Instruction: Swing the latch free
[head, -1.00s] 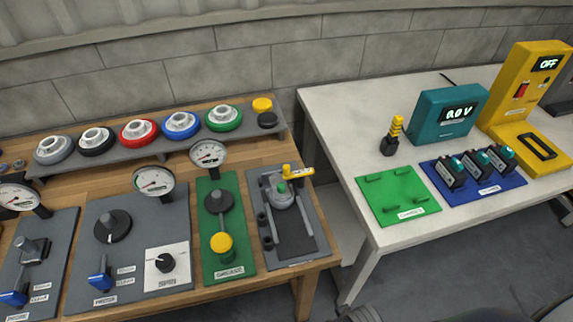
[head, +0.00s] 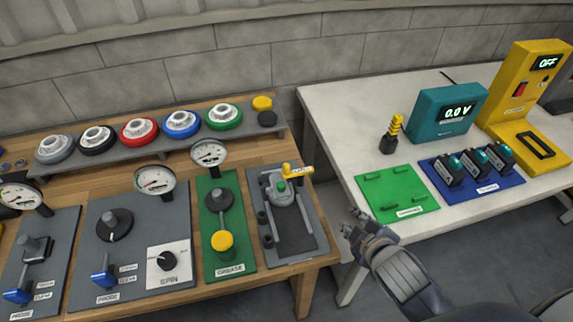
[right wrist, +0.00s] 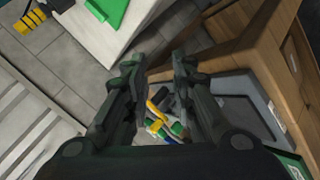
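The yellow latch (head: 298,170) is a small tagged lever at the top of a grey fixture plate (head: 268,182). My right gripper (head: 353,222) is in front of the gap between the two tables, to the right of and apart from the latch. In the right wrist view its fingers (right wrist: 157,68) are spread with nothing between their tips. A yellow piece (right wrist: 156,111), probably the latch, shows farther off between the fingers, partly hidden by the gripper. My left gripper is out of view.
Left of the fixture are a green grease panel (head: 212,260) and grey panels with gauges, knobs and blue levers. Coloured wheels line a rear shelf. The white table (head: 335,125) at right holds a green plate (head: 398,212), battery-like blocks and a teal meter (head: 445,112).

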